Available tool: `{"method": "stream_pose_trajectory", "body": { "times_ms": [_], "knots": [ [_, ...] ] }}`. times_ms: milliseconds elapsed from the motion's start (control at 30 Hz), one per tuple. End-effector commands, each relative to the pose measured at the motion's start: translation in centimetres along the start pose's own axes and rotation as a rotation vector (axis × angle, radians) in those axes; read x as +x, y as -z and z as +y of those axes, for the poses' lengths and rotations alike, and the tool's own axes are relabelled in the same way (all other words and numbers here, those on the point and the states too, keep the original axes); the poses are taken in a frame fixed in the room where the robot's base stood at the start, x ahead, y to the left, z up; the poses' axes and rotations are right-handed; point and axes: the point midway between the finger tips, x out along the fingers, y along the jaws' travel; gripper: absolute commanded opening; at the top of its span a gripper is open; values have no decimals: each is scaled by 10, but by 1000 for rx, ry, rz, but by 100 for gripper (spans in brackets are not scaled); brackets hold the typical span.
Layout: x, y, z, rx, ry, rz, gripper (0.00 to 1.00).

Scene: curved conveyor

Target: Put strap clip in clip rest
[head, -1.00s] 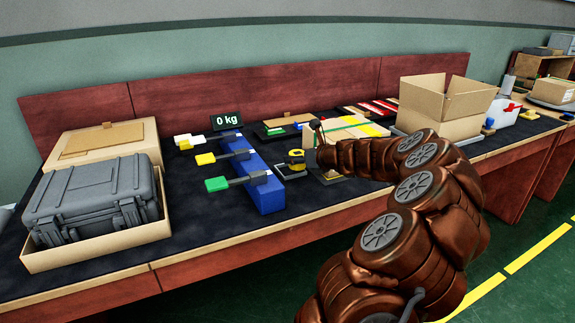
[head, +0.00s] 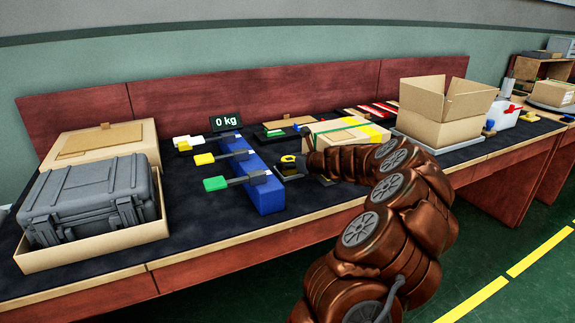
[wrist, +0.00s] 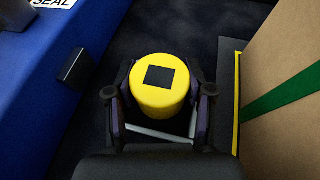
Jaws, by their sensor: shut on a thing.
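A yellow round piece with a black square on top (wrist: 160,88) sits between the fingers of my gripper (wrist: 159,92) in the wrist view. The fingers close on it from left and right. In the head view the yellow piece (head: 288,160) is just right of the blue rack, with my gripper (head: 299,163) at its right side. I take this piece to be the strap clip, but no label shows. A dark flat plate (head: 291,177) lies by it. I cannot tell which thing is the clip rest, nor whether the piece is lifted.
The blue rack (head: 267,197) holds white, yellow and green handled tools that stick out left. A strapped carton (head: 345,136) stands close behind my gripper. An open carton (head: 455,128) is at the right, a grey case (head: 85,195) at the left. Dark table surface is clear in front.

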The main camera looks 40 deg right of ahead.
Motion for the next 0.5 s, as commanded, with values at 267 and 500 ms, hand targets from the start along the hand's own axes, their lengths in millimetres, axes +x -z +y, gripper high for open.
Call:
{"method": "stream_pose_trajectory", "body": {
  "times_ms": [267, 500],
  "knots": [
    [1, 2, 0, -1, 0, 0, 66],
    [1, 3, 0, 0, 0, 0, 78]
  ]
}}
